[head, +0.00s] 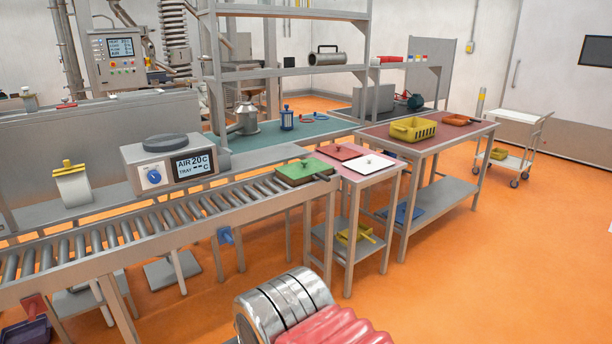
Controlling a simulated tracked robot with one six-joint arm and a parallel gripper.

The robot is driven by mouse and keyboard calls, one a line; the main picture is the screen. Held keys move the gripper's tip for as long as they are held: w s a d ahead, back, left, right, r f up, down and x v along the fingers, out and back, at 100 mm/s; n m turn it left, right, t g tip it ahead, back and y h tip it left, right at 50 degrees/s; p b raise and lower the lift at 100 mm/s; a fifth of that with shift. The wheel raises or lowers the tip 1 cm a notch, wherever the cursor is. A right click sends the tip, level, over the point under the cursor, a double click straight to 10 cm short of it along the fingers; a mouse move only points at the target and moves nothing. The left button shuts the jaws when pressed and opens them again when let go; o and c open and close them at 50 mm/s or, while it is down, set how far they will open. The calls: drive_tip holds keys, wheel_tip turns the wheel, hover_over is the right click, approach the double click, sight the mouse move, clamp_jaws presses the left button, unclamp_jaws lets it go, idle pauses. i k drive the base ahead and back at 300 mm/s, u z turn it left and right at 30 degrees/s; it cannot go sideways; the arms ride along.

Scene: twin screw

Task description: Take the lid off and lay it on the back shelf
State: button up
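A green lid (299,171) with a small knob sits flat on a shallow tray at the right end of the roller conveyor (150,221). A red lid (332,152) and a white lid (371,164), each with a knob, lie on the pink-topped table (352,182) beside it. I cannot tell from this view which lid the task means. A metal shelf rack (284,72) stands behind the conveyor, its visible boards mostly bare. My gripper is not in view; only part of my arm shows at the bottom.
A temperature display box (180,164) stands behind the rollers, reading AIR 20 C and no tray value. A white trolley (518,117) stands far right. Orange floor is clear at lower right.

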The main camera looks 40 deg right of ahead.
sight(298, 170)
drive_tip(key=z, duration=0.3)
drive_tip(key=i, duration=0.45)
drive_tip(key=z, duration=1.05)
drive_tip(key=i, duration=2.25)
drive_tip(key=u, duration=0.85)
drive_tip(key=i, duration=0.5)
drive_tip(key=u, duration=0.45)
